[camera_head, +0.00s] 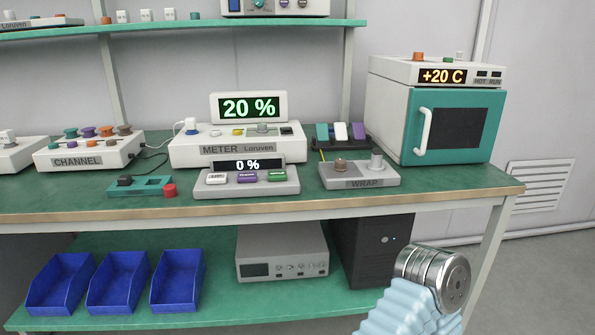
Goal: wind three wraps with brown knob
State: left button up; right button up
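The brown knob (340,166) sits on top of the grey WRAP box (372,183), near its left side. A grey upright post (376,161) stands to its right on the same box. No fibre is clearly visible around the post. The box rests on the green bench, right of the middle. A silver and light-blue part of my arm shows at the lower right, in front of the bench and apart from the box. Neither gripper's fingers are in view.
The METER box (186,152) stands behind a small console (290,186) reading 0 %; the meter screen (262,107) reads 20 %. A teal-doored oven (412,125) reading +20 C stands behind right. The bench front edge (250,210) before the WRAP box is clear.

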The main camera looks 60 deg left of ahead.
aim_at(340, 165)
jog(key=u, duration=1.8)
